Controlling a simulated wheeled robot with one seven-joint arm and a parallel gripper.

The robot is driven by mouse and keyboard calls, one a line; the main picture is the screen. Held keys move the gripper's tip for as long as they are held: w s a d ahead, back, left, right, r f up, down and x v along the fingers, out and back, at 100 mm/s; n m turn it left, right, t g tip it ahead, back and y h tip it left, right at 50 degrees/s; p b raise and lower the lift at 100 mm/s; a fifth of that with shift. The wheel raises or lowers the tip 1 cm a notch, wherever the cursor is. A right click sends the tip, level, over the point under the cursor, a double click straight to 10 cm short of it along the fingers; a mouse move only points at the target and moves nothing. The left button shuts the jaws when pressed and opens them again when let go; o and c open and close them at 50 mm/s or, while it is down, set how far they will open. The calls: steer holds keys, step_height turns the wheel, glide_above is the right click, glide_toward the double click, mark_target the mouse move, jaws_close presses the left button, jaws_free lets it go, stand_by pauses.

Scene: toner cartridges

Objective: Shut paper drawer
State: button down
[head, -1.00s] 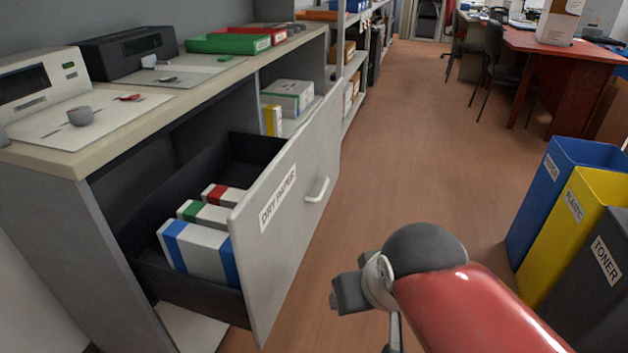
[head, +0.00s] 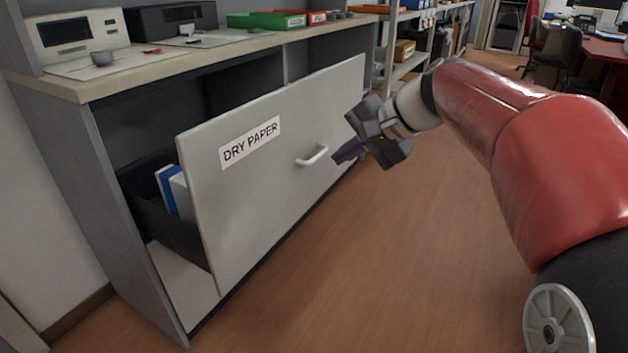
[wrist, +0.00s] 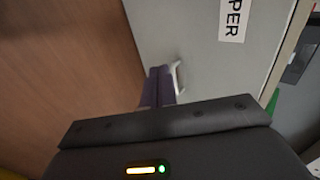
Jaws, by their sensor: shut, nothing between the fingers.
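The paper drawer, with its grey front (head: 250,190) labelled DRY PAPER, stands open out of the grey cabinet. Its dark inner box (head: 150,215) shows at the left, with a blue and white packet (head: 170,190) inside. The white bar handle (head: 312,157) is on the front's right half; it also shows in the wrist view (wrist: 179,76). My gripper (head: 338,156) is shut and empty, with its purple fingers just right of the handle. I cannot tell whether they touch the drawer front.
Shelves stand behind my gripper. A chair (head: 555,55) and a red desk are at the back right. The brown floor (head: 400,270) in front is clear.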

glide_toward(283, 172)
steer(key=x, duration=0.5)
steer(key=shift+s+d+f+b, duration=0.1)
steer(key=shift+d+f+b, duration=0.25)
steer(key=shift+f, duration=0.1)
steer(key=shift+w+a, duration=0.35)
steer(key=shift+a, duration=0.25)
